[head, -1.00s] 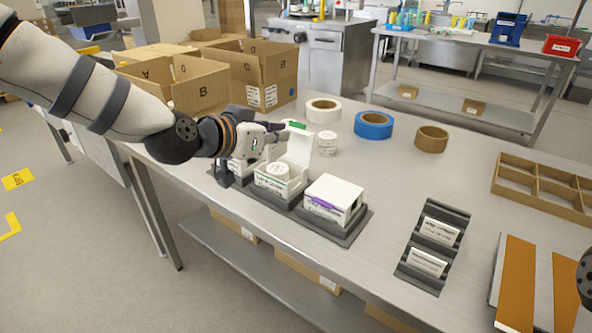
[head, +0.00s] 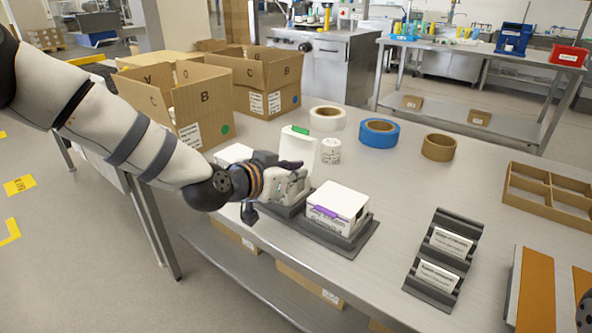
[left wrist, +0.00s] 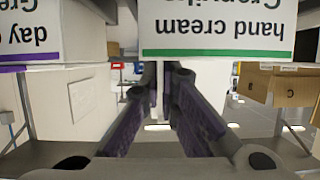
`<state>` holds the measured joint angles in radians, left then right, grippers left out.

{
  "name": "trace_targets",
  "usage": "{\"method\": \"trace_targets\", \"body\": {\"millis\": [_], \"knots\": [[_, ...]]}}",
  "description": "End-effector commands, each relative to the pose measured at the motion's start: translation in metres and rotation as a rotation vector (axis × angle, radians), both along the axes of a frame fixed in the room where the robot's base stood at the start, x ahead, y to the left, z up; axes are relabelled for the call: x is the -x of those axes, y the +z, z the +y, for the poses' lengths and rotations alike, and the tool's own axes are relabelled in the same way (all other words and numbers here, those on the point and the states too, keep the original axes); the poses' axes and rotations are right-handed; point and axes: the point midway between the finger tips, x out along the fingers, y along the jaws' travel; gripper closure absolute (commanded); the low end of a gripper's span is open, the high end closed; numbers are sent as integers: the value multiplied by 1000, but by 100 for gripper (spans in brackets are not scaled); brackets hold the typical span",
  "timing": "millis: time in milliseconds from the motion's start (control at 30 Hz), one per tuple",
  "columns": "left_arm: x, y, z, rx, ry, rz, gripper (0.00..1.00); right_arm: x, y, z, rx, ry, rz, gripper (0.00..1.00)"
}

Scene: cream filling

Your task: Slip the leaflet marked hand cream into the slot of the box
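The box marked hand cream stands in the middle of the row, its white lid (head: 304,148) with a green tab raised. Its front label (left wrist: 215,28) shows upside down in the left wrist view, with a green stripe. My left gripper (head: 300,170) is at this box and covers most of it in the head view.
A white box with purple marking (head: 337,205) stands right of my left gripper, on a dark tray (head: 362,238). A white tub (head: 331,151), tape rolls (head: 377,132), cartons (head: 204,112) and a divided tray (head: 548,198) stand around. The metal tabletop (head: 408,185) is clear between tape and rack.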

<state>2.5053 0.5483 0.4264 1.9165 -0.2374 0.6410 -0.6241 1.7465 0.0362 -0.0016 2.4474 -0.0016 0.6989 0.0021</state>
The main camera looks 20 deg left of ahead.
Motion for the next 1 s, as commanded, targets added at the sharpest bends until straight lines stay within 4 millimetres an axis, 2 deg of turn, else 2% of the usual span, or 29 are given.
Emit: {"method": "trace_targets", "body": {"millis": [200, 233, 267, 567, 700, 1000], "knots": [[0, -5, 0, -1, -1, 2, 100, 1, -1, 0, 0, 0, 3, 60], [0, -5, 0, -1, -1, 2, 91, 1, -1, 0, 0, 0, 3, 60], [0, -5, 0, -1, -1, 3, 87, 1, -1, 0, 0, 0, 3, 60], [1, -5, 0, -1, -2, 4, 87, 1, -1, 0, 0, 0, 3, 60], [0, 11, 0, -1, -2, -1, 87, -2, 3, 0, 0, 0, -8, 60], [63, 45, 21, 0, 0, -10, 87, -24, 25, 0, 0, -2, -83, 60]]}}
